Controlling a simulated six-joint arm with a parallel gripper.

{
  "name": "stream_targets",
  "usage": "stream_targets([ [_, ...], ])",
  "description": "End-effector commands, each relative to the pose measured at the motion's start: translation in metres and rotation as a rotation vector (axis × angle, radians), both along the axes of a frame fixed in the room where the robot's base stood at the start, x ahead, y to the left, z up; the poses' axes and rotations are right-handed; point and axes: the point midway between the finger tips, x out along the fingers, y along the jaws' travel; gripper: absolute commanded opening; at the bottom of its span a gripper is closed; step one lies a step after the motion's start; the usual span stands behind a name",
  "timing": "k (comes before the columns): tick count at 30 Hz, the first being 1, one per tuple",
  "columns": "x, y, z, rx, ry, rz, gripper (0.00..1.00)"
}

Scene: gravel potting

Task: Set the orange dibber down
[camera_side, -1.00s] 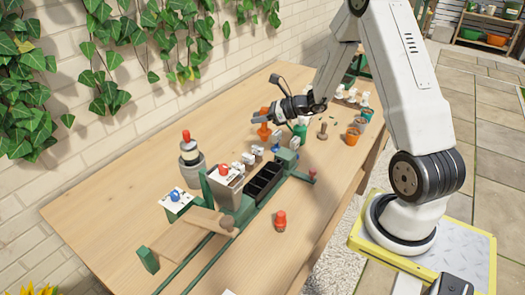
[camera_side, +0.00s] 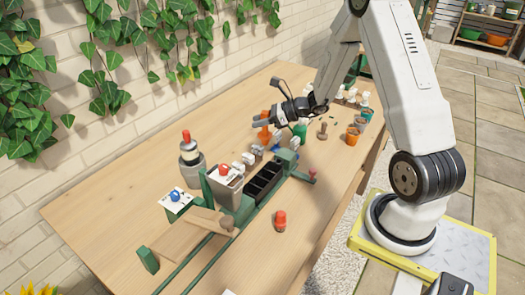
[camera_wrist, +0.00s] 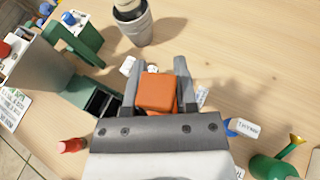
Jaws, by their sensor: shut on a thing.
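The orange dibber (camera_wrist: 157,92) is between the two fingers of my gripper (camera_wrist: 157,82) in the wrist view, its blocky orange top facing the camera. My gripper is shut on it. In the side view my gripper (camera_side: 259,122) is over the far middle of the table, with the orange dibber (camera_side: 264,135) showing above and below the fingers. It looks upright. Whether its lower end touches the table I cannot tell.
A green rack with a black celled tray (camera_side: 262,181) stands close on the near left. A grey pot (camera_wrist: 134,26) is beyond it. A green watering can (camera_wrist: 272,168) and white-labelled things are close on the right. A red-orange peg (camera_side: 280,221) stands in front.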

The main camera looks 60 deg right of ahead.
Motion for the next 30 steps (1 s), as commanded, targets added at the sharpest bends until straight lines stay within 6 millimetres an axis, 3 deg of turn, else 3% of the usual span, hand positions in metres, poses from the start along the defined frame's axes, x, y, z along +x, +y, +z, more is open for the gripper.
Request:
stream_targets([
  [8,-0.027,0.03,-0.013,0.003,0.002,0.232,0.0],
  [18,-0.077,0.063,-0.03,0.003,0.001,0.603,0.0],
  [30,-0.145,0.081,-0.045,0.003,0.0,1.049,0.0],
])
